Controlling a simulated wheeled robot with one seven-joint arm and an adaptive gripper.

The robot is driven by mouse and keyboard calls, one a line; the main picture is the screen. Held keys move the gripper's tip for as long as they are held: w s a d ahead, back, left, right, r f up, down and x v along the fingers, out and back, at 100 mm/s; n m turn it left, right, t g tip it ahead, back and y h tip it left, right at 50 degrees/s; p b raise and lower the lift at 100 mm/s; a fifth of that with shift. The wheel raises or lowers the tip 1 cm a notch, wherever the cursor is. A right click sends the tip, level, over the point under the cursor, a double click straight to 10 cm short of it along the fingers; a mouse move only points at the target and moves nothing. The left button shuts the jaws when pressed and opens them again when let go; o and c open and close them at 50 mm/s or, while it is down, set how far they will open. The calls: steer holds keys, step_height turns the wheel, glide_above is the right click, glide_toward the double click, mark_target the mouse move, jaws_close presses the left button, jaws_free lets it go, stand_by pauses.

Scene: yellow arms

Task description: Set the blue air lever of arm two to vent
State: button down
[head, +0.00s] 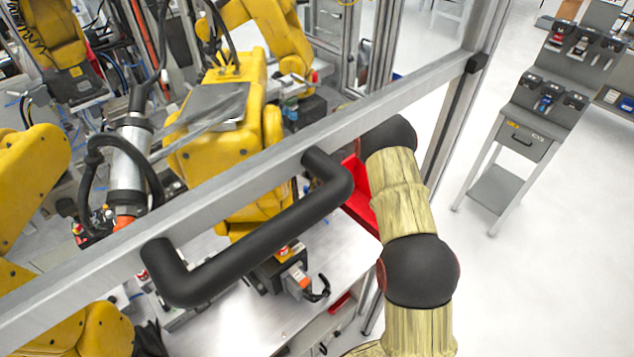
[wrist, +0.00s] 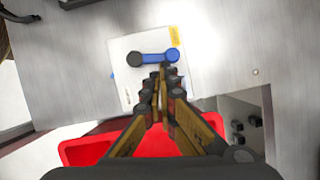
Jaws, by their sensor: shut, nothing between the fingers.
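The blue air lever (wrist: 154,57) is in the upper middle of the wrist view. It lies across a pale plate (wrist: 122,85) with a yellow label at its upper right. A dark round knob is at its left end and a blue round end at its right. My gripper (wrist: 160,76) is shut and empty, its tips close below the lever's right half in the picture. I cannot tell whether they touch it. Plate markings are too small to read. In the head view the gripper and lever are not visible; my arm (head: 405,205) reaches down behind the frame rail.
A red bin (wrist: 84,152) lies under the fingers; it also shows behind my arm in the head view (head: 358,200). A metal rail (head: 400,100) with a black handle (head: 245,240) crosses in front of the yellow robot arms (head: 225,150). Open floor and a grey stand (head: 535,115) are at right.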

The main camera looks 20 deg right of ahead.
stand_by(0.3)
steer(key=s+v, duration=0.1)
steer(key=v, duration=1.1)
steer(key=shift+w, duration=0.45)
steer(key=shift+s+a+f, duration=0.1)
